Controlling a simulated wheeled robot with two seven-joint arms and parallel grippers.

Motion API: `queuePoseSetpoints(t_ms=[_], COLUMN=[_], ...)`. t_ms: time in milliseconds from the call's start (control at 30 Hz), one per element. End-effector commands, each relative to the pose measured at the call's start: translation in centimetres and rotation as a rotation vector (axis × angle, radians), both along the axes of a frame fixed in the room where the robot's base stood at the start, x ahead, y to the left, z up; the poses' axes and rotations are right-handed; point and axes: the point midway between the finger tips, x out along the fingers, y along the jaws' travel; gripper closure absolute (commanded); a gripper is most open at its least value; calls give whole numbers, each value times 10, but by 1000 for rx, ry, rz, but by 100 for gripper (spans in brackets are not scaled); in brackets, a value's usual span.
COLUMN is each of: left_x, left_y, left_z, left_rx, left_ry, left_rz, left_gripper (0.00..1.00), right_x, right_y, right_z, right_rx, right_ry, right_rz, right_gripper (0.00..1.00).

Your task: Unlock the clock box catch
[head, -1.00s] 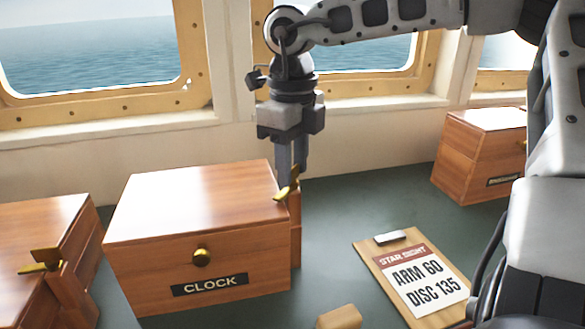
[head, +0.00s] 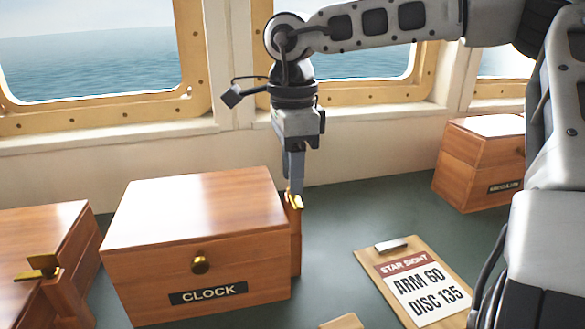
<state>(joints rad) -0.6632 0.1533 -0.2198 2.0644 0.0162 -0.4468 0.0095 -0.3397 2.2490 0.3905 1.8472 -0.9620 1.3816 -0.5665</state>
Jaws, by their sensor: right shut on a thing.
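The clock box (head: 200,225) is a closed wooden box with a brass knob (head: 200,264) and a black CLOCK label (head: 208,293) on its front. Its brass catch (head: 294,200) sits on a wooden post on the box's right side. My right gripper (head: 295,190) points down from above and is shut on the catch. The jaws partly hide the catch, so its exact angle is hard to tell. My left gripper is not in view.
Another wooden box (head: 40,235) with a brass catch (head: 40,267) stands close on the left. A third box (head: 480,165) stands at the back right. A STAR SIGHT clipboard (head: 420,285) lies on the dark green desk (head: 340,215). Windows line the back.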

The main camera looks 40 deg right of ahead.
Motion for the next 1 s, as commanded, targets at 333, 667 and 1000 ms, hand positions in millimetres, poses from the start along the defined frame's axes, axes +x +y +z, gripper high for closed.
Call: queuePoseSetpoints(t_ms=[333,667,1000], left_x=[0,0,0], left_y=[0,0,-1], left_z=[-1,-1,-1], left_rx=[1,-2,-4], left_ry=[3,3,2], left_rz=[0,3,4], left_gripper=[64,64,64], right_x=[1,1,0], right_y=[0,0,0], right_z=[2,2,1], right_rx=[0,0,-1], right_ry=[-6,-7,-3], right_rz=[50,51,49], right_gripper=[88,60,44])
